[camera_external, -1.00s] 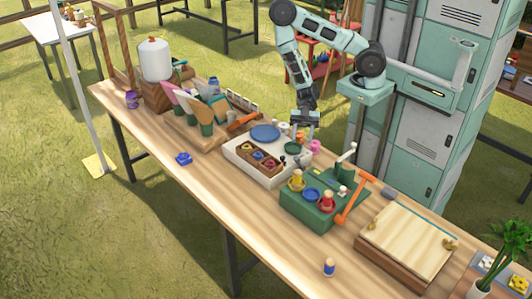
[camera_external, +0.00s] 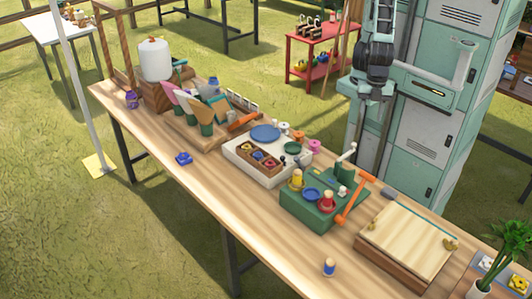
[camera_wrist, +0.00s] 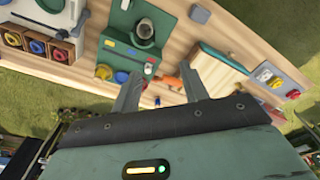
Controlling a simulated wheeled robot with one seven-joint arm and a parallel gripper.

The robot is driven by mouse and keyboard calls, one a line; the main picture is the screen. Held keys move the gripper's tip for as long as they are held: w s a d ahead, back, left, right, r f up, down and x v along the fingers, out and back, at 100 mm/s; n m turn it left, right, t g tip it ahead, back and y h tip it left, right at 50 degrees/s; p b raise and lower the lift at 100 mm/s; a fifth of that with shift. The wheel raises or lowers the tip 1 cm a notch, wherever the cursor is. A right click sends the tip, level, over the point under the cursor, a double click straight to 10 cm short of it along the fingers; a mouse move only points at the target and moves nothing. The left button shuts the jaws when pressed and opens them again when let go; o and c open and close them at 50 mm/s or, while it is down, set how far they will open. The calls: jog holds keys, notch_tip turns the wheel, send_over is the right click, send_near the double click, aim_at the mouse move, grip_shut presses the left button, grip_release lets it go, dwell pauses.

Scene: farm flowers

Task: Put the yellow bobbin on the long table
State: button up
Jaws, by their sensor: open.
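The long table (camera_external: 190,200) is wooden and runs diagonally across the external view. In the wrist view the yellow bobbin (camera_wrist: 104,72) shows at the green box's edge, left of my left finger. My gripper (camera_external: 369,98) is raised at the table's far side, in front of the lockers. Its two fingers are spread with nothing between them, as the wrist view (camera_wrist: 160,70) also shows.
An orange-handled tool (camera_external: 350,197) lies across the green box's right side. A pale board (camera_external: 408,240) is to its right. A white case (camera_external: 240,155) with bobbins in compartments is to its left. A blue-and-white bobbin (camera_external: 329,267) stands near the front edge. The front-left tabletop is mostly clear.

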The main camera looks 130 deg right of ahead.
jog(key=shift+o, duration=0.7)
jog(key=s+a+r+g, duration=0.1)
jog(key=s+a+r, duration=0.1)
jog(key=s, duration=0.3)
jog(key=shift+s+r, duration=0.2)
jog(key=shift+w+f, duration=0.1)
